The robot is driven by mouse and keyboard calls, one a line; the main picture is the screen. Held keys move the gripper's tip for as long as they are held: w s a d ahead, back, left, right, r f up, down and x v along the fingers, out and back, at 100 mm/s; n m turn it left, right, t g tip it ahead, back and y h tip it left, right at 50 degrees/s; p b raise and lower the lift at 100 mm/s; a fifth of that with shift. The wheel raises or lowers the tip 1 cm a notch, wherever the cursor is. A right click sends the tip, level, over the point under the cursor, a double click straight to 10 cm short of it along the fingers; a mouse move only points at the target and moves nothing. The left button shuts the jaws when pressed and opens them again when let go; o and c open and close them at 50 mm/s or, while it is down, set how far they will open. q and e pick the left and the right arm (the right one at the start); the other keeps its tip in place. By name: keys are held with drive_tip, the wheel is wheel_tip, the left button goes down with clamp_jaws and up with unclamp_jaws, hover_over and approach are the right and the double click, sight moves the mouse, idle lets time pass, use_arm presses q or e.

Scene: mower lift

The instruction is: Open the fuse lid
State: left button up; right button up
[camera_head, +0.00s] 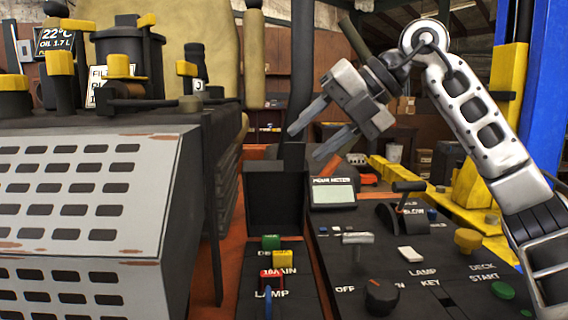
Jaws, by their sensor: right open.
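The fuse bay holds a green fuse (270,243), a yellow fuse (283,260) and a red fuse (271,280), all uncovered, with labels including MAIN and LAMP. A dark panel (275,205) stands upright behind the fuses and looks like the fuse lid, raised. My right gripper (304,144) is open and empty. Its fingers point down and left, above and a little right of the upright panel, apparently apart from it. My left gripper is out of view.
Right of the fuses lies the console with an hour meter (332,195), a T-shaped handle (358,240), a black knob (381,297), a yellow knob (467,240) and a black lever (408,188). A slotted grey cover (85,205) fills the left. A dark post (302,70) rises behind the panel.

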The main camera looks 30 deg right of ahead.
hover_over(285, 194)
drive_tip(key=f, duration=0.4)
drive_tip(key=shift+w+d+f, duration=0.1)
drive_tip(key=shift+w+f, duration=0.1)
drive_tip(key=shift+w, duration=0.05)
clamp_jaws()
